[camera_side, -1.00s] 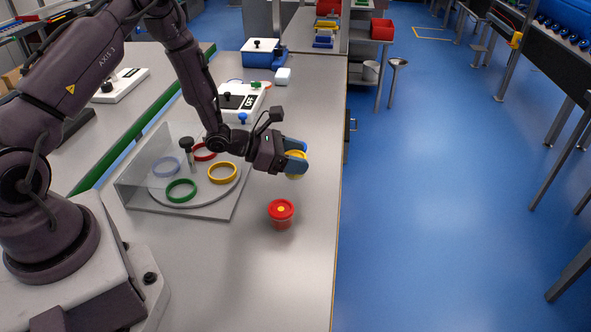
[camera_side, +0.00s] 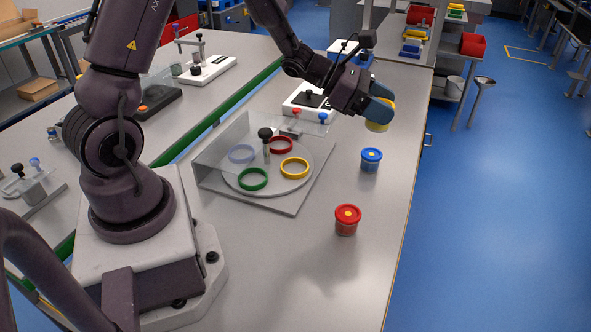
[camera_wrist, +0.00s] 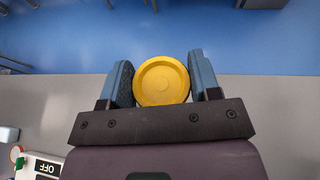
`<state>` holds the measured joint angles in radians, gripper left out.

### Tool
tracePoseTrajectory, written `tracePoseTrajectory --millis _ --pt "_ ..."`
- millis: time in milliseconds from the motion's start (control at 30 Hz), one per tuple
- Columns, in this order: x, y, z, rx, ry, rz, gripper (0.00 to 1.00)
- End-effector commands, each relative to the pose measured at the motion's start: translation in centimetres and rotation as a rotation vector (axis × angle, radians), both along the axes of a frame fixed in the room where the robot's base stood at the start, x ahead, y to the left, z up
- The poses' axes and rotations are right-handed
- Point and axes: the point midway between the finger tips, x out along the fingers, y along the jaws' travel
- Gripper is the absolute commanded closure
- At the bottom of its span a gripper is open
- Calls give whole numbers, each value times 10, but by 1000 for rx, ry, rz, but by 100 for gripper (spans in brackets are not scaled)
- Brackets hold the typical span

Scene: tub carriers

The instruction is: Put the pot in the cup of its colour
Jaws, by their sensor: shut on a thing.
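A yellow pot (camera_side: 378,126) is held between the blue fingers of my gripper (camera_side: 378,108), raised above the bench near its right edge. In the wrist view its round yellow top (camera_wrist: 161,80) fills the gap between the two fingers. The yellow cup (camera_side: 295,168) shows as a ring on a round grey plate (camera_side: 238,181), below and left of my gripper. The green cup (camera_side: 253,179), the red cup (camera_side: 281,145) and the pale blue cup (camera_side: 241,153) are on the same plate. The cups' insides are too small to judge.
A clear guard (camera_side: 222,160) and a post with a black knob (camera_side: 265,134) stand at the plate. A blue-lidded pot (camera_side: 371,159) and a red-lidded pot (camera_side: 347,219) stand on the bench to its right. A white switch box (camera_side: 300,98) sits behind.

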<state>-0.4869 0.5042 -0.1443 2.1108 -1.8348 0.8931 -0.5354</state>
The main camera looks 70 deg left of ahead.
Motion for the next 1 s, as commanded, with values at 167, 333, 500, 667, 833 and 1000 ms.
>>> tracePoseTrajectory --millis 167,333,500,667,833,1000 --pt "-20 -20 -14 -2 1 -220 68" --pt "-52 -39 -33 -4 0 -525 68" --pt "-95 -48 -54 -7 1 -932 68" --pt "-135 -41 -71 -5 0 -1347 68" --pt "-171 -19 -82 -6 0 -1799 68" --pt "-196 14 -84 -9 2 -2246 68"
